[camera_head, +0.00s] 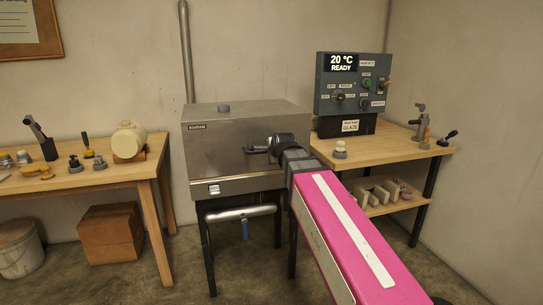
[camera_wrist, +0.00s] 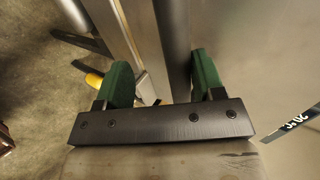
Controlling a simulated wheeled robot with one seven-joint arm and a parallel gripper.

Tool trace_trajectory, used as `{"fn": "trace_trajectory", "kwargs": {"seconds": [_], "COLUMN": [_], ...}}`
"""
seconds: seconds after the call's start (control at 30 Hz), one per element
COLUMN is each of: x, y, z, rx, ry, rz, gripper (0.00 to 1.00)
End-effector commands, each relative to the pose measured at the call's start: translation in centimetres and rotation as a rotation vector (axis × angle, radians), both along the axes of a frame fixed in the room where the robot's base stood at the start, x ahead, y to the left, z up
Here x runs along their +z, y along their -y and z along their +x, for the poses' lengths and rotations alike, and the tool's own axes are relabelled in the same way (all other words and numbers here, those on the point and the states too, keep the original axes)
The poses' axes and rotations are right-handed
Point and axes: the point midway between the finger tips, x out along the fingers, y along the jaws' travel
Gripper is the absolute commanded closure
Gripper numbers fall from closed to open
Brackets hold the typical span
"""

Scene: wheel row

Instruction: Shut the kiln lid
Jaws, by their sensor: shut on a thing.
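The kiln (camera_head: 235,185) is a grey metal box on dark legs in the middle of the head view. Its lid (camera_head: 212,150) looks level and down over the box; no open gap shows, but I cannot tell whether it is fully seated. My gripper (camera_head: 262,147) is at the handle on the kiln's front, and my arm hides the kiln's right part. In the wrist view, the green fingers of my gripper (camera_wrist: 163,75) stand on either side of a grey metal bar (camera_wrist: 172,45), which I take as the handle. My gripper is shut on it.
A control panel (camera_head: 353,85) reading "20 °C READY" stands on the right bench (camera_head: 385,150). A left bench (camera_head: 90,180) holds tools and a cream jar (camera_head: 128,140). A pipe (camera_head: 240,213) with a blue lever (camera_head: 245,230) runs under the kiln. A box (camera_head: 110,233) and bucket (camera_head: 20,250) stand left.

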Motion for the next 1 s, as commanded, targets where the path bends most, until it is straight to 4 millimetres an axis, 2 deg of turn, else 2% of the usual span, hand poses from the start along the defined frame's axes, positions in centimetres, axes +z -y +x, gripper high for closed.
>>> {"fn": "trace_trajectory", "kwargs": {"seconds": [0.13,0.5,0.7,1.0], "x": [0.7,4.4,5.5,5.8], "y": [0.6,2.0,2.4,2.5], "z": [-2.0,-7.1,-8.4,-8.7], "rx": [0.000,-0.001,-0.001,-0.001], "ry": [-0.007,0.001,0.003,0.002], "rz": [0.000,0.000,0.000,0.000], "gripper": [0.52,0.52,0.52,0.52]}}
